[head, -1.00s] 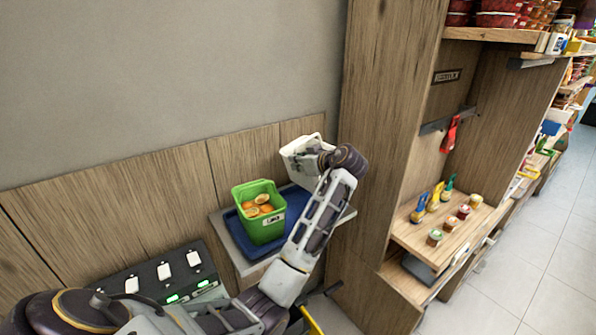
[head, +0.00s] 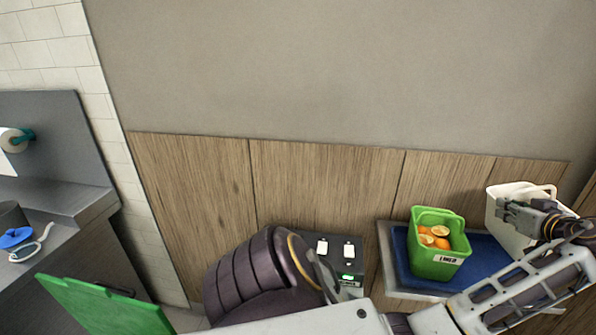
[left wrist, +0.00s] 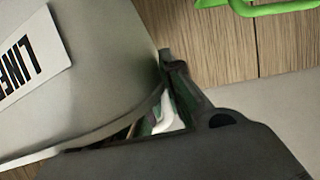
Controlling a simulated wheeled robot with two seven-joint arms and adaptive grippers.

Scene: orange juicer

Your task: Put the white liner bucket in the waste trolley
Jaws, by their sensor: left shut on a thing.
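The white liner bucket (head: 495,215) is at the right of the head view, beside the green bucket and above or at the blue tray. My left gripper (head: 527,214) is shut on it at its near side. In the left wrist view the bucket (left wrist: 105,75) fills the left, with part of a "LINER" label, and my left gripper's fingers (left wrist: 165,105) are at its edge. The arm hides the bucket's lower part, so I cannot tell whether it touches the tray. A green panel (head: 105,305) shows at lower left; I cannot tell whether it belongs to the waste trolley.
A green bucket (head: 437,262) with oranges stands on a blue tray (head: 399,245) on a small table. A dark switch box (head: 336,246) is left of it. A metal counter (head: 60,205) with a paper roll (head: 14,139) is at far left. A wood-panelled wall stands behind.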

